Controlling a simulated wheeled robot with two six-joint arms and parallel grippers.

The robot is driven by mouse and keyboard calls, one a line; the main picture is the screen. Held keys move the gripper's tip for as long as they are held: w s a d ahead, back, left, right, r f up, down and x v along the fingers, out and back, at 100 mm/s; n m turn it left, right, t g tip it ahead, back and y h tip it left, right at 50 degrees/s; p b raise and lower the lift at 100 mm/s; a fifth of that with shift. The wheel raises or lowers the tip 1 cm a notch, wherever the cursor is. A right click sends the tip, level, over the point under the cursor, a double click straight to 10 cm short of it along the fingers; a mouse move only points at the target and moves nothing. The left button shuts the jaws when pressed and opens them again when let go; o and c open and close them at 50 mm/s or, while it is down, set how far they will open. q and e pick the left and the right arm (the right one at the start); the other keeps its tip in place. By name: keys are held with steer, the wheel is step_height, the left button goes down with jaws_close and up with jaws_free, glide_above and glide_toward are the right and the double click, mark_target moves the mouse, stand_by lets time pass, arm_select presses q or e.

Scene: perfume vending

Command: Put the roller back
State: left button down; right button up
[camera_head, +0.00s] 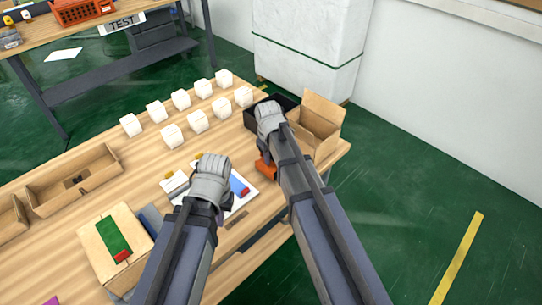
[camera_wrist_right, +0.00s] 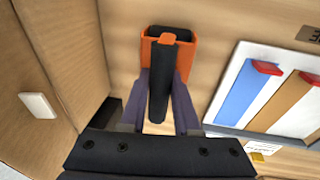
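The roller, an orange frame (camera_wrist_right: 180,48) with a black handle (camera_wrist_right: 160,85), is in the middle of the right wrist view. My right gripper (camera_wrist_right: 160,100) has a finger on each side of the handle, and the fingertips appear to touch it. In the head view my right gripper (camera_head: 268,115) is beside the black bin, and the orange part (camera_head: 265,167) shows below its wrist. Whether the roller rests on the table is unclear. My left gripper (camera_head: 211,172) is over the white board's left side; its fingers are hidden from view.
A white board (camera_wrist_right: 277,88) with blue and brown strips lies near the roller. A black bin (camera_head: 285,101) and open cardboard box (camera_head: 318,122) stand at the table's right end. Several white boxes (camera_head: 197,121) stand behind. A closed carton (camera_head: 113,240) and open tray (camera_head: 90,185) are left.

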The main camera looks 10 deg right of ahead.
mark_target(269, 167)
arm_select(q)
steer(key=shift+w+r+p, duration=0.2)
steer(key=shift+r+p, duration=0.35)
steer(key=shift+p, duration=0.2)
arm_select(e)
steer(key=shift+a+r, duration=0.15)
steer(key=shift+r, duration=0.35)
step_height(269, 167, up, 12)
steer(key=s+p, duration=0.2)
steer(key=p, duration=1)
arm_select(q)
step_height(269, 167, up, 12)
steer(key=shift+f, duration=0.15)
arm_select(e)
steer(key=s+a+m+g, duration=0.1)
steer(key=s+a, duration=0.2)
steer(key=s, duration=0.6)
steer(key=s+a+m+g, duration=0.1)
steer(key=s+a+m, duration=0.1)
steer(key=s, duration=0.7)
steer(key=shift+s+a+f+h, duration=0.25)
steer(key=shift+a+h, duration=0.05)
steer(key=shift+a, duration=0.55)
arm_select(q)
steer(key=shift+f+b, duration=0.45)
steer(key=shift+b, duration=0.15)
arm_select(e)
steer(key=shift+f, duration=0.45)
